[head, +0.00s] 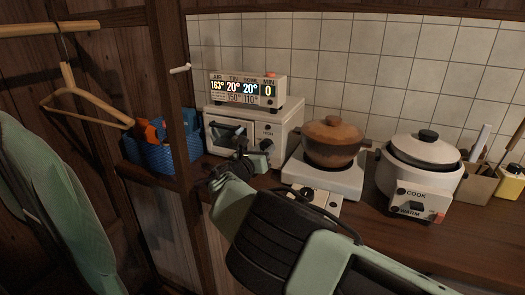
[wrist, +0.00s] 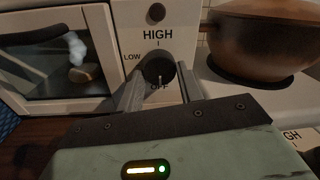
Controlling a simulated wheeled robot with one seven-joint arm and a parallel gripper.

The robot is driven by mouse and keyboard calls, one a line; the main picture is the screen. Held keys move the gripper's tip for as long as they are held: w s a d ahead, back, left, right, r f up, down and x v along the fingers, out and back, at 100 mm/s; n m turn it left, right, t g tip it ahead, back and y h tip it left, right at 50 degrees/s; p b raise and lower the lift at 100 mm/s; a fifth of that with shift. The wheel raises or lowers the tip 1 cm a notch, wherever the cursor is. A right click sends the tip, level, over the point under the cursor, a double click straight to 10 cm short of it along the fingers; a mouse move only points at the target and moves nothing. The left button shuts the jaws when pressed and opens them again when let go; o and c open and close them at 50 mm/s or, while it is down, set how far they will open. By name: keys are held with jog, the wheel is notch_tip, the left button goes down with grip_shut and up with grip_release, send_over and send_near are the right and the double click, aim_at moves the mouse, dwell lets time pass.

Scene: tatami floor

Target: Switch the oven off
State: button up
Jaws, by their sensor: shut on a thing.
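The white oven (head: 285,120) stands on the counter against the tiled wall, its window on the left and its controls on the right. In the wrist view its dark knob (wrist: 158,68) has HIGH above, LOW to the left and OFF below. A thin pale mark on the knob's lower side seems to point down toward OFF. My gripper (wrist: 160,86) is shut on this knob, one finger on each side. In the head view my gripper (head: 256,156) is at the oven's front right, and the wrist partly hides the controls. Blurred items show behind the oven window (wrist: 65,65).
A display box (head: 247,91) sits on top of the oven. To the right are a hot plate (head: 340,182) bearing a brown pot (head: 333,141), and a rice cooker (head: 420,175). A blue basket (head: 178,158) and wooden post (head: 172,100) are left.

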jog(key=o, duration=1)
jog(key=b+v, duration=0.1)
jog(key=v, duration=1.6)
jog(key=shift+s, duration=0.2)
jog(key=shift+d, duration=0.1)
